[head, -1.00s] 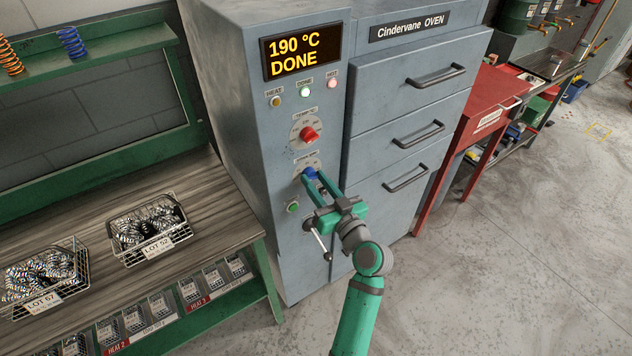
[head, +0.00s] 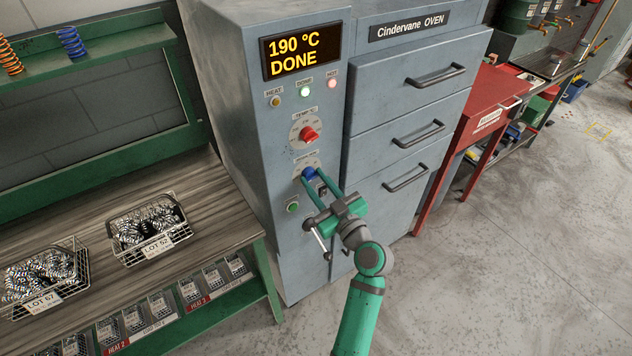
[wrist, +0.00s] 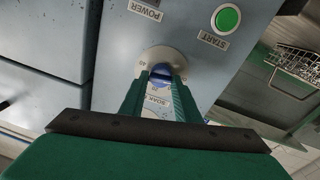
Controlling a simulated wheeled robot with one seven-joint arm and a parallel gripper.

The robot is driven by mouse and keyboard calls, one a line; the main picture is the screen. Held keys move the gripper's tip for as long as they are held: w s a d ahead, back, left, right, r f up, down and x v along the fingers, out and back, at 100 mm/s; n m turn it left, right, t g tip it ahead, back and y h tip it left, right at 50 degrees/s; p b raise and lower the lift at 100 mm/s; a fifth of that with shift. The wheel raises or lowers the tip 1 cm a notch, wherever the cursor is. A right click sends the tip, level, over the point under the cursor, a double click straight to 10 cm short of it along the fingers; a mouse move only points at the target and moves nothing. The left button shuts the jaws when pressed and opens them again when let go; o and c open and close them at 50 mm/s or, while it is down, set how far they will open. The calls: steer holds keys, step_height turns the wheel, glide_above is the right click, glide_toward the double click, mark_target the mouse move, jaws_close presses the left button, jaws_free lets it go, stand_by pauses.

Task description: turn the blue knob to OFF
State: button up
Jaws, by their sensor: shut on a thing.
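The blue knob (head: 309,173) is on the grey oven's control panel, below the red temperature knob (head: 309,134). My gripper (head: 318,177) reaches up to it from the lower right, its two green fingers shut on the knob's sides. In the wrist view the blue knob (wrist: 161,75) sits between the fingertips of my gripper (wrist: 160,84), in front of a pale round dial plate (wrist: 160,57). The plate's markings are mostly hidden or too small to read, so I cannot tell which setting the knob points to.
The display (head: 302,50) reads 190 °C DONE. A green START button (head: 292,208) lies just below left of the knob. Oven drawers with bar handles (head: 419,134) are to the right. A bench with wire baskets (head: 148,222) stands at left, a red table (head: 487,105) at right.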

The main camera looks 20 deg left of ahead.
steer(key=shift+s+a+f, duration=0.1)
steer(key=o, duration=1)
steer(key=shift+s+d, duration=0.3)
steer(key=shift+d, duration=0.2)
steer(key=v, duration=0.9)
steer(key=shift+s+d, duration=0.2)
steer(key=shift+s, duration=0.1)
